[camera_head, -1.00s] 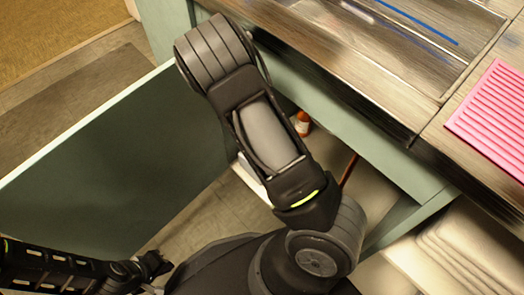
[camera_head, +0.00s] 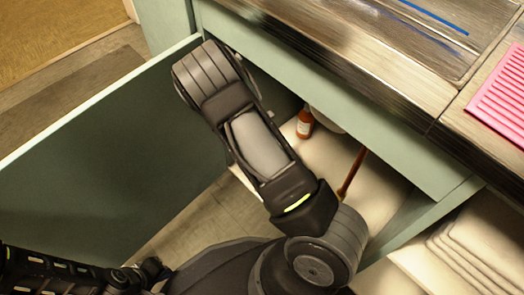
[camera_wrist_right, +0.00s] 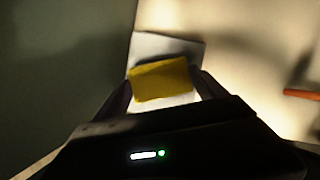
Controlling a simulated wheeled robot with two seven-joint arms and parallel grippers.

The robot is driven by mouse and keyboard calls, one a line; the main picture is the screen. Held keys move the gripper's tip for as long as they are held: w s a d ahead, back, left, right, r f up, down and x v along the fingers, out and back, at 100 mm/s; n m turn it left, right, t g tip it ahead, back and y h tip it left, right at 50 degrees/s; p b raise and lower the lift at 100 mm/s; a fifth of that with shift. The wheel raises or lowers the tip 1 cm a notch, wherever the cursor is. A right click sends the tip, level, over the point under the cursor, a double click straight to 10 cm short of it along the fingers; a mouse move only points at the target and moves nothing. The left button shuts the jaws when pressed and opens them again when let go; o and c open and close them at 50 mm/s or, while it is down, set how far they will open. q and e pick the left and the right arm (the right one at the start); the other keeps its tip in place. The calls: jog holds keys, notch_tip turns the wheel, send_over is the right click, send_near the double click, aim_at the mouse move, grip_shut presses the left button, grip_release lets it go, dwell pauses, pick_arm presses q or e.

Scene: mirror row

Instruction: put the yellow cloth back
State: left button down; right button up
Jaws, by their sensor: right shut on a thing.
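The yellow cloth (camera_wrist_right: 160,80) shows in the right wrist view, between the two dark fingers of my right gripper (camera_wrist_right: 163,88), which is shut on it. A pale, square-edged surface (camera_wrist_right: 165,45) lies just behind the cloth; I cannot tell whether they touch. In the head view my right arm reaches down to the open cupboard, and its own links hide the right gripper and the cloth. My left gripper (camera_head: 150,273) is at the lower left, in front of the open door, and its fingers are too small and dark to read.
The green cupboard door (camera_head: 100,150) stands open on the left. Inside are an orange bottle (camera_head: 305,122) and a reddish-brown rod (camera_head: 352,172). Stacked white trays or plates (camera_head: 470,245) sit at the lower right. A counter (camera_head: 345,55) with a pink ribbed mat (camera_head: 503,95) overhangs the cupboard.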

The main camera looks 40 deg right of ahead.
jog(key=shift+f, duration=0.1)
jog(key=o, duration=1.4)
jog(key=p+v, duration=0.6)
jog(key=v, duration=0.6)
jog(key=shift+r, duration=0.2)
